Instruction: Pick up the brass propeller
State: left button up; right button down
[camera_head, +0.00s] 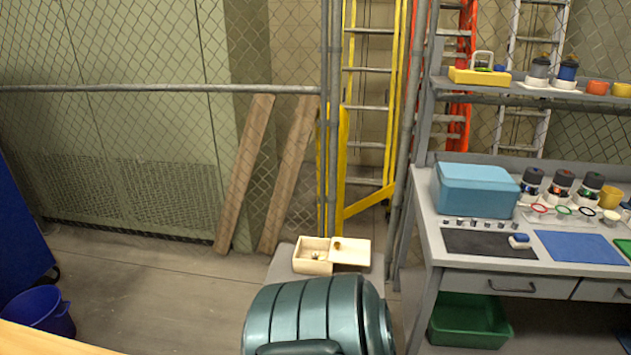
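No brass propeller can be made out for certain. A small pale box with its lid or second half open (313,262) stands on a grey surface behind the teal ribbed drum. A tiny brass-coloured piece (337,246) shows at the right half of the box, and another small piece (316,256) lies inside the left half. Both are too small to identify. Neither of my grippers is in view.
The teal drum (300,315) fills the near middle. At right, a grey workbench (429,223) carries a blue case (474,190), mats and several jars, under a shelf (485,88). A green bin (468,322) sits below. A blue bucket (40,312) stands at left; floor between is clear.

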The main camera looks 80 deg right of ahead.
aim_at(316, 256)
jog(key=z, duration=2.7)
